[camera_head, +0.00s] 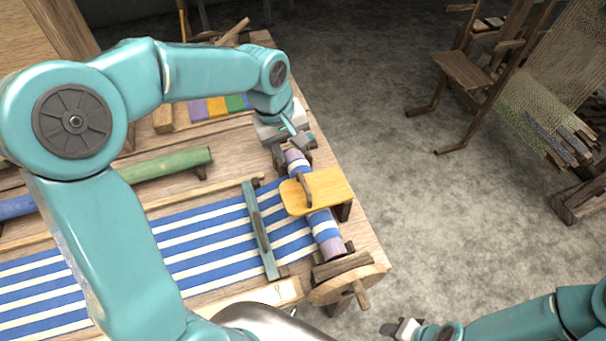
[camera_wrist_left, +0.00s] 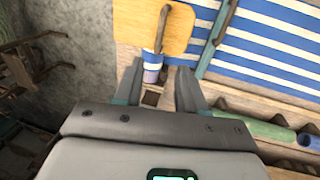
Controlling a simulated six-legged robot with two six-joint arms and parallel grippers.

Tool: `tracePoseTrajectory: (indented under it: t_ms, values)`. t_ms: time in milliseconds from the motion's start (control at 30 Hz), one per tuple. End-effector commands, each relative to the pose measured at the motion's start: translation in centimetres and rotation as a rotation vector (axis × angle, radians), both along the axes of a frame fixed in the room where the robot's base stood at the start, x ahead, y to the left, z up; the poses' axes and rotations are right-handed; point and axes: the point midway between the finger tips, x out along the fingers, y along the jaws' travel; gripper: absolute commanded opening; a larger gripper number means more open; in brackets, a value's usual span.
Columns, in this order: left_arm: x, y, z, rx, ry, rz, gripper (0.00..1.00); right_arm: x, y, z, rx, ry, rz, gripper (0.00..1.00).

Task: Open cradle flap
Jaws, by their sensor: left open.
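The cradle flap (camera_head: 330,188) is a yellow wooden board with a dark handle (camera_head: 304,188). It lies across the striped cloth roller (camera_head: 324,228) near the table's right edge, looking closed over it. In the left wrist view the flap (camera_wrist_left: 138,22) and its handle (camera_wrist_left: 161,28) are beyond the fingertips. My left gripper (camera_head: 294,148) is open and empty, over the roller's far end and apart from the flap. Its spread fingers also show in the left wrist view (camera_wrist_left: 160,80). My right gripper (camera_head: 400,329) is low at the right, away from the loom; its jaws are unclear.
Blue-and-white striped cloth (camera_head: 200,245) covers the table left of the flap, with a teal bar (camera_head: 260,230) across it. A wooden wheel with a peg (camera_head: 347,285) is at the roller's near end. A green roll (camera_head: 170,165) lies behind.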

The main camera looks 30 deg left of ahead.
Motion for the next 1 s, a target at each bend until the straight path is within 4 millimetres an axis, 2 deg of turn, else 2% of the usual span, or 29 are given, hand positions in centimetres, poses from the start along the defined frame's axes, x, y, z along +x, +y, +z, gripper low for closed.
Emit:
tracePoseTrajectory:
  t_ms: [33,200,400,600,933,967,1000]
  values:
    - [0.0,-0.2,-2.5,0.000,0.003,-0.001,0.40,-0.1,0.0,-2.2,0.000,0.002,0.000,0.43]
    - [0.6,-0.8,-6.6,0.001,0.002,-0.002,0.40,-0.1,0.0,-5.0,0.000,0.003,-0.001,0.43]
    - [1.3,-1.3,-10.3,0.000,0.001,-0.001,0.40,0.0,0.0,-7.6,0.000,0.002,0.000,0.43]
    - [1.9,-1.6,-12.1,0.000,0.001,-0.001,0.40,0.0,0.0,-8.6,0.000,0.002,-0.002,0.43]
    - [2.2,-1.6,-12.2,0.000,0.000,-0.001,0.40,0.0,0.0,-8.6,0.000,0.001,-0.001,0.43]
    - [2.2,-1.6,-12.2,0.000,0.000,-0.001,0.34,0.0,0.0,-8.6,0.000,0.001,-0.001,0.43]
    - [2.2,-1.6,-12.2,0.000,0.000,-0.001,0.21,0.0,0.0,-8.6,0.000,0.001,-0.001,0.43]
